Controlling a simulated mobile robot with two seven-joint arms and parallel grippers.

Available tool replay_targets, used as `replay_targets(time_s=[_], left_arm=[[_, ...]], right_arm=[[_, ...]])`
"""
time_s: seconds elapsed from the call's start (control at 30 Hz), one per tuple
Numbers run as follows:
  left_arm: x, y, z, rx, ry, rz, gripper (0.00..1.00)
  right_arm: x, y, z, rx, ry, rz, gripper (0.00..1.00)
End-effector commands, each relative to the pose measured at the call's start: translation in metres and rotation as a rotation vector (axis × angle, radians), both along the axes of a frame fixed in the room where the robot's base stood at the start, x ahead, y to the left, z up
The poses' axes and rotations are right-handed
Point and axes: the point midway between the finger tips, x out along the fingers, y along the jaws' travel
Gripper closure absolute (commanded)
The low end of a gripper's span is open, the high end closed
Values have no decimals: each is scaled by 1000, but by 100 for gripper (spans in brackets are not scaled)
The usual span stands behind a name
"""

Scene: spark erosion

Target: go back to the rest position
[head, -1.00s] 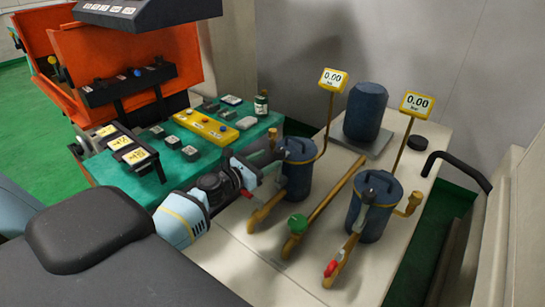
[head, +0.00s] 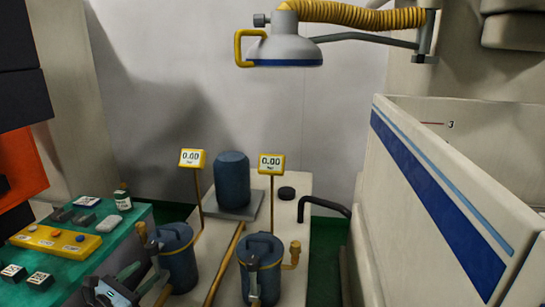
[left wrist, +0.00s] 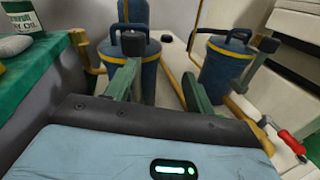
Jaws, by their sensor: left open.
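My left gripper (head: 128,279) is low at the left in the head view, open and empty, just left of the left blue canister (head: 176,262). In the left wrist view its two green fingers stand apart (left wrist: 160,88). That canister, with its handle on top, shows behind the left finger (left wrist: 142,70). The right blue canister (head: 261,272) stands upright further right and also shows in the left wrist view (left wrist: 224,65). A red valve handle (left wrist: 291,142) shows at the lower right there. My right gripper is in neither view.
Two yellow gauges (head: 192,158) (head: 271,163) read 0.00 on thin posts. A dark blue cylinder (head: 232,180) stands on a grey plate. A green-topped bench (head: 125,227) with a yellow button box (head: 57,240) is left. A white panel (head: 440,200) stands right; a lamp (head: 285,45) hangs above.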

Motion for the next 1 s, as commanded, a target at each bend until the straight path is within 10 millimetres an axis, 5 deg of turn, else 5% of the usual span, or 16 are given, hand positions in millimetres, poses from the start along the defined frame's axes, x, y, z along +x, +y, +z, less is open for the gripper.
replay_targets(time_s=[0.3,0.5,0.8,1.0], left_arm=[[-115,-144,-75,746,-129,-511,46],[-205,-196,-116,1209,-267,-856,46],[-322,-207,-141,1782,-432,-1357,46],[-367,-190,-135,1992,-452,-1607,46]], right_arm=[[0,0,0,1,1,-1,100],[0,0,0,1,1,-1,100],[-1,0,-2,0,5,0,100],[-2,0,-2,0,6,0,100]])
